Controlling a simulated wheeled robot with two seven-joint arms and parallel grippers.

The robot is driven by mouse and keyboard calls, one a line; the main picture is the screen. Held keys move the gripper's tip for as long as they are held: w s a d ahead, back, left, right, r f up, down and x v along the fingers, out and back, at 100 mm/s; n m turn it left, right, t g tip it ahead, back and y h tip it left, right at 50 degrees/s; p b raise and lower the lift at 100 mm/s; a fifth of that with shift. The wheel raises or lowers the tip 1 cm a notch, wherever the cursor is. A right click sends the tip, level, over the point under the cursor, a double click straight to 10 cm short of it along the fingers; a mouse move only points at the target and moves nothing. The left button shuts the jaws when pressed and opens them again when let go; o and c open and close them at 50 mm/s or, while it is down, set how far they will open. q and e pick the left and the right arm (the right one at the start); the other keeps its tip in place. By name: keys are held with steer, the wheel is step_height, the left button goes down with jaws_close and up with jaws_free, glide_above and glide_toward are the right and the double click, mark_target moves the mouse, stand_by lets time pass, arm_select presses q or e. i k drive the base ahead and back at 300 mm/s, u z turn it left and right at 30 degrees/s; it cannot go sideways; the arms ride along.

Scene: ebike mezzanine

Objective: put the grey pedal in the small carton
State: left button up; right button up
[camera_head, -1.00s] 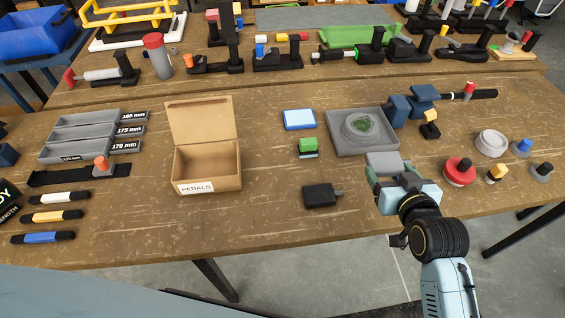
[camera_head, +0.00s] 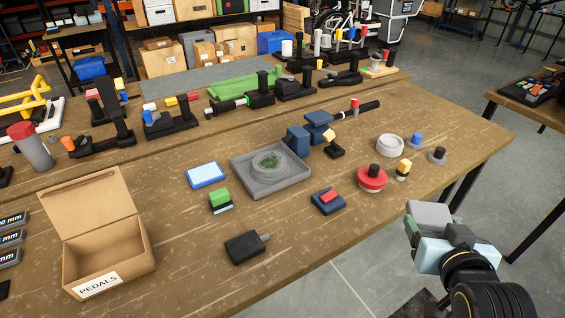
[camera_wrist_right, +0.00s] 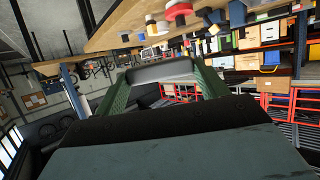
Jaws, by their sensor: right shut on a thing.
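The grey pedal (camera_head: 431,213) is a light grey block held in my right gripper (camera_head: 424,226). The gripper is shut on it, in the air off the front right edge of the table. In the right wrist view the pedal (camera_wrist_right: 160,70) spans the gap between the green fingers. The small carton (camera_head: 136,266) stands upright at the left of the head view, with a "PEDALS" label on its front. Its lid is up and the visible inside looks empty. The gripper is far to the right of the carton. My left gripper is out of view.
Between gripper and carton lie a black block with a stub (camera_head: 247,246), a dark blue and red piece (camera_head: 328,201), a green block (camera_head: 220,201) and a grey tray (camera_head: 290,188). A red knob (camera_head: 372,178) stands near the right edge. The front table strip is mostly clear.

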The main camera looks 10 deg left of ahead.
mark_target(126, 258)
steer(key=z, duration=1.25)
steer(key=k, duration=1.55)
steer(key=u, duration=2.45)
steer(key=i, duration=0.5)
